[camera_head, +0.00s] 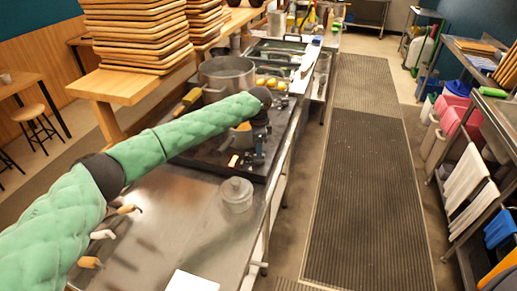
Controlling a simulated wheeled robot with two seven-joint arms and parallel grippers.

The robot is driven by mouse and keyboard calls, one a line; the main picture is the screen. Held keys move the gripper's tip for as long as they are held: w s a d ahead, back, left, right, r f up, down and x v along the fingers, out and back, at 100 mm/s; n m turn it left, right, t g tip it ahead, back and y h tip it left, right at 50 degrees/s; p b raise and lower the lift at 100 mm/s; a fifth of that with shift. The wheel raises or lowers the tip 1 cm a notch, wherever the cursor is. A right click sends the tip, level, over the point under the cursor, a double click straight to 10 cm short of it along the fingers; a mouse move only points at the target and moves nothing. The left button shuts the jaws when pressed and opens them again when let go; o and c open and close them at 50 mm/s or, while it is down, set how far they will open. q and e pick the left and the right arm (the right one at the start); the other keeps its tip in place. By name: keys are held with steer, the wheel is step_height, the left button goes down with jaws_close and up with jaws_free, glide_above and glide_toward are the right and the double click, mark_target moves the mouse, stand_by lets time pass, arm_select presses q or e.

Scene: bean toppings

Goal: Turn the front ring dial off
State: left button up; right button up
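My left arm, in a green quilted sleeve, reaches from the left over the steel counter. My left gripper (259,148) is dark and hangs at the right side of the black stove top (210,158). It is small against the dark stove, so I cannot tell whether its fingers are open or shut, or whether they touch anything. I cannot make out the front ring dial; the gripper and arm cover part of that area. A large metal pot (228,73) stands on the stove behind my forearm. My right gripper is not in view.
A clear lidded jar (237,196) stands on the steel counter (175,225) just in front of the stove. Several utensil handles lie at the lower left. Stacked wooden trays (135,35) stand behind. A dark floor mat (365,190) runs along the clear aisle at right.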

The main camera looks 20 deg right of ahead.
arm_select(q)
steer(key=shift+s+d+f+p, duration=0.15)
steer(key=shift+f+p, duration=0.15)
steer(key=shift+f, duration=0.95)
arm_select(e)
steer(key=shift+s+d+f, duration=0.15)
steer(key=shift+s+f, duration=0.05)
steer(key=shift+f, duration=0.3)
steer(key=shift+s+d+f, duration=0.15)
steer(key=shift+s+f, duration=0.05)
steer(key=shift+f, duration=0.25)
arm_select(q)
jaws_close()
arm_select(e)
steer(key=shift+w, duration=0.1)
